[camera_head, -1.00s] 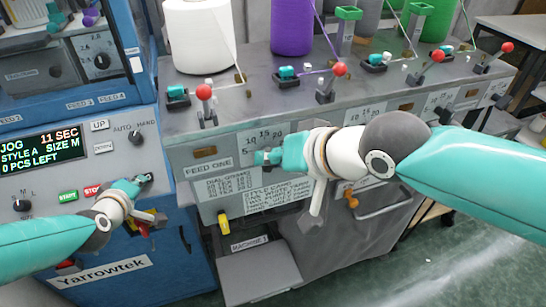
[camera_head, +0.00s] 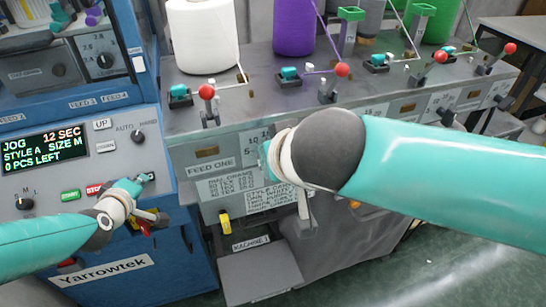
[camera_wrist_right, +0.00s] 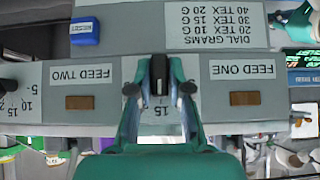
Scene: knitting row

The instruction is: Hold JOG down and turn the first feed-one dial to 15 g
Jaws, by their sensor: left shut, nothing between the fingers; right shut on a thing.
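The control panel's display (camera_head: 45,150) reads JOG, 12 SEC, STYLE A, SIZE M, 0 PCS LEFT. My left gripper (camera_head: 146,179) is shut and empty, with its tips at the panel's lower right. The JOG control under the tips is hidden. My right gripper (camera_head: 264,161) is at the first feed-one dial, beside the FEED ONE label (camera_head: 211,164). In the right wrist view, which is upside down, its fingers (camera_wrist_right: 159,88) are shut on the dark dial (camera_wrist_right: 158,74). The number 15 shows between the fingers; the dial's exact pointing is unclear.
Red-knobbed levers (camera_head: 207,93) and yarn cones, one white (camera_head: 202,37) and one purple (camera_head: 293,28), stand on the ledge above. A dial-grams card (camera_head: 228,185) is below the dial. Open floor (camera_head: 450,270) lies at the lower right.

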